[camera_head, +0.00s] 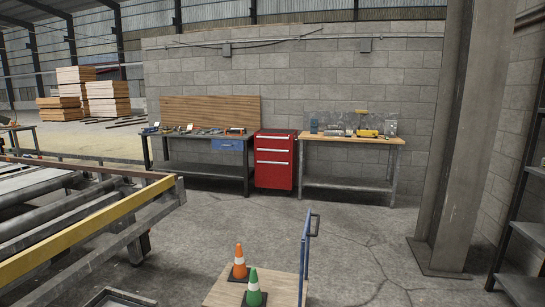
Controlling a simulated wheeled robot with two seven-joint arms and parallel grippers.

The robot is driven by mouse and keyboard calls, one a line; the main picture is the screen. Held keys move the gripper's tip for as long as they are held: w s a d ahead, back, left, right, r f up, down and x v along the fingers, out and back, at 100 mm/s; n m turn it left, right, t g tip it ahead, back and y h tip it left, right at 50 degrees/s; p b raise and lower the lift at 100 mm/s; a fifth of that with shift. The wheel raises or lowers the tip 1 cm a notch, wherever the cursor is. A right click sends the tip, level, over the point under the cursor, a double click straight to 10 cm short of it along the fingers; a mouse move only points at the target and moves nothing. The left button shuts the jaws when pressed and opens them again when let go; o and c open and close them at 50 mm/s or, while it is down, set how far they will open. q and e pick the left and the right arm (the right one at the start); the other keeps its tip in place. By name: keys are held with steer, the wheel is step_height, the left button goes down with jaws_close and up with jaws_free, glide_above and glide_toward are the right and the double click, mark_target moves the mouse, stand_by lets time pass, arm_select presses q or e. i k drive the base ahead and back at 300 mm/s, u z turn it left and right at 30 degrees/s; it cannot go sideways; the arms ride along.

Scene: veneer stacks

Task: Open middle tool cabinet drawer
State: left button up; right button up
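A red tool cabinet (274,160) stands against the grey block wall, between two workbenches. It has several drawers with pale handle strips, and all of them look shut. The middle drawer (273,168) shows its front flush with the cabinet. The cabinet is some distance away across the floor. Neither of my grippers shows in the head view.
A dark workbench (200,166) with a blue drawer stands left of the cabinet, a wood-topped bench (350,141) right. A flat cart (228,290) with a blue handle carries orange and green cones in front. A roller conveyor (95,228) is at left, a steel column (458,150) at right.

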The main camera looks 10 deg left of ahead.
mark_target(261, 154)
steer(key=z, duration=0.5)
steer(key=i, duration=5.8)
steer(key=u, duration=2.15)
steer(key=i, duration=4.25)
